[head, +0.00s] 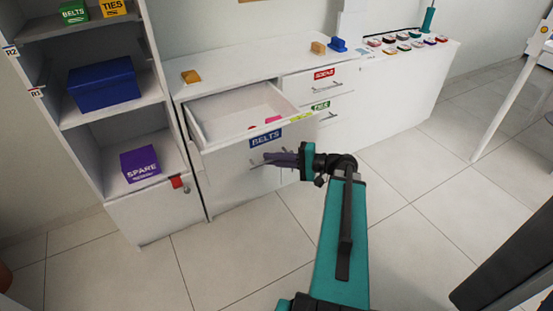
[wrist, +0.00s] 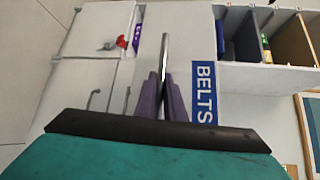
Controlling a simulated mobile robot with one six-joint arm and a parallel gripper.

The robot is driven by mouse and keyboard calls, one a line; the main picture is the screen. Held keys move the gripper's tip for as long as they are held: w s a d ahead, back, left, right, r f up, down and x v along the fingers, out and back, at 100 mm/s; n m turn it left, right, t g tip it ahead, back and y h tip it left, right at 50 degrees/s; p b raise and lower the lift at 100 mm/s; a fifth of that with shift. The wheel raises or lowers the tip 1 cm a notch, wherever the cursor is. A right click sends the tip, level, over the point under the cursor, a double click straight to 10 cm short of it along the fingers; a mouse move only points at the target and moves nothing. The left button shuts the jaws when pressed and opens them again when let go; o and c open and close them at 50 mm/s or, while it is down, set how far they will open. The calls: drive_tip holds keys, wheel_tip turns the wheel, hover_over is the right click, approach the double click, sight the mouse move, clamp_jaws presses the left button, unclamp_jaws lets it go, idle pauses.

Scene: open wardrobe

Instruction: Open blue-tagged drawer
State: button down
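The blue-tagged drawer (head: 232,150), marked BELTS, is pulled well out of the white dresser, and its inside shows from above. Its blue tag (head: 266,137) also shows in the wrist view (wrist: 204,92). My gripper (head: 272,157) is at the drawer's front, just below the tag. In the wrist view, the purple fingers of my gripper (wrist: 163,92) lie close on either side of the metal handle (wrist: 165,55) and appear shut on it. Part of the handle is hidden between the fingers.
Red-tagged (head: 324,73) and green-tagged (head: 321,106) drawers to the right are shut. An open shelf unit (head: 115,113) with boxes stands left. The dresser top holds several small items. Tiled floor (head: 240,250) in front is clear.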

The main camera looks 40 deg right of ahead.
drive_tip(key=c, duration=2.1)
unclamp_jaws()
drive_tip(key=shift+s+a+r+y, duration=0.15)
drive_tip(key=shift+a+y, duration=0.15)
drive_tip(key=shift+a, duration=0.15)
drive_tip(key=shift+d, duration=0.15)
drive_tip(key=shift+d, duration=0.1)
drive_tip(key=shift+d, duration=0.1)
drive_tip(key=shift+p+v, duration=0.3)
drive_tip(key=shift+v, duration=6.4)
drive_tip(key=shift+a+r, duration=0.1)
drive_tip(key=shift+a, duration=0.1)
